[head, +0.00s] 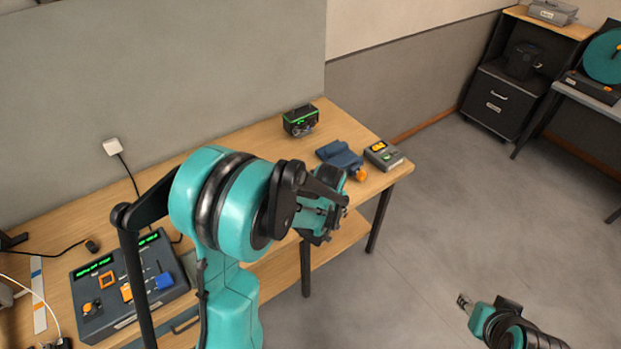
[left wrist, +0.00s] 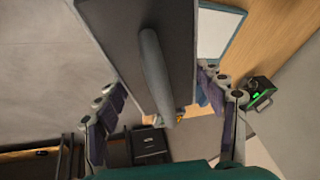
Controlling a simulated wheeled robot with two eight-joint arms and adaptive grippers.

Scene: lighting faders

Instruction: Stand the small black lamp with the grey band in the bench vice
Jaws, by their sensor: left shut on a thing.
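My left gripper (head: 325,208) is out over the front edge of the bench, near its right end. In the left wrist view its fingers (left wrist: 170,100) stand on both sides of a dark box-shaped body with a light grey bar, which I take to be the black lamp (left wrist: 120,25). The gripper is shut on it; the grey band is not clear, and the gripper mostly hides the lamp in the head view. The blue bench vice (head: 340,156) with an orange knob sits on the bench just behind the gripper. My right gripper (head: 465,303) is low at the right, over the floor, too small to read.
A black, green-lit device (head: 300,120) stands at the back of the bench (head: 235,140). A grey box with an orange display (head: 384,155) sits right of the vice. A fader console (head: 110,295) is at the left. Open floor lies to the right.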

